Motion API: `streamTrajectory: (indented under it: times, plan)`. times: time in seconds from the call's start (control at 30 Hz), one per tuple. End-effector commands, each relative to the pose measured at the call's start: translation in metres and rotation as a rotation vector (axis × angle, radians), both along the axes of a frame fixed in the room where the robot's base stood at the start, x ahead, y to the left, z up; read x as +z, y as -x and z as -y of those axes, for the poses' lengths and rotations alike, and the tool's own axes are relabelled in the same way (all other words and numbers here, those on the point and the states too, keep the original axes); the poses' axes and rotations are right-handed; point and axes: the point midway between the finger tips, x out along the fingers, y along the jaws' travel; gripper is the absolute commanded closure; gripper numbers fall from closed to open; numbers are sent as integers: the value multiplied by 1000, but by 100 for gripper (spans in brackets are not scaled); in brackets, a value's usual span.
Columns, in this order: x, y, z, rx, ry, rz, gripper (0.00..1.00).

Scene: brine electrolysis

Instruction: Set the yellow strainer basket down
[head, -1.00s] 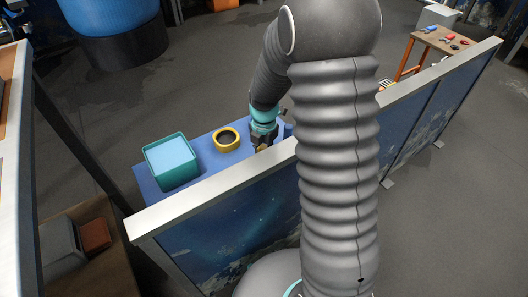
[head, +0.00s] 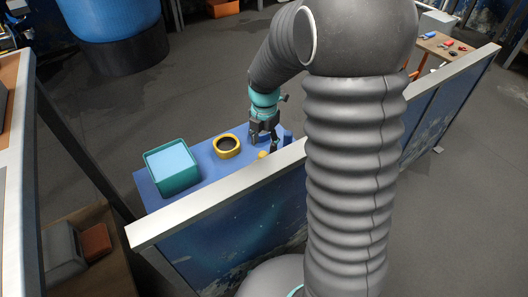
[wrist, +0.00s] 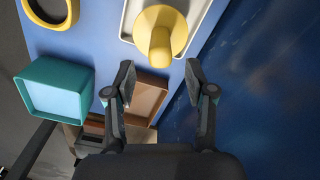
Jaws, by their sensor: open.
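The yellow strainer basket (wrist: 175,43), seen as a round yellow piece with an upright knob-like handle, sits on a pale tray (wrist: 126,22) in the wrist view. In the head view only a small yellow part of it (head: 262,155) shows below my gripper, partly hidden by the wall top. My gripper (wrist: 160,82) is open and empty, its two fingers spread apart. The basket's handle lies beyond the fingertips, in line with the gap between them. In the head view my gripper (head: 263,147) is just above the basket, pointing down.
A yellow ring-shaped container with a dark inside (head: 227,146) and a teal bin with a light blue inside (head: 173,166) stand to the left on the blue table (head: 206,163). A pale-topped partition wall (head: 215,198) runs along the near side.

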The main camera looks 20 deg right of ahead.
Motion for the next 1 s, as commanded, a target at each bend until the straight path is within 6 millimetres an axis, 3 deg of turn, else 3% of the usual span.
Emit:
streamTrajectory:
  times: [0.2,0.47,0.8,1.0]
  plan:
    - [33,0,0,0,0,1,45]
    - [54,6,0,-66,0,17,45]
    - [118,63,-1,-662,-51,143,45]
    - [146,102,-1,-1036,-123,208,45]
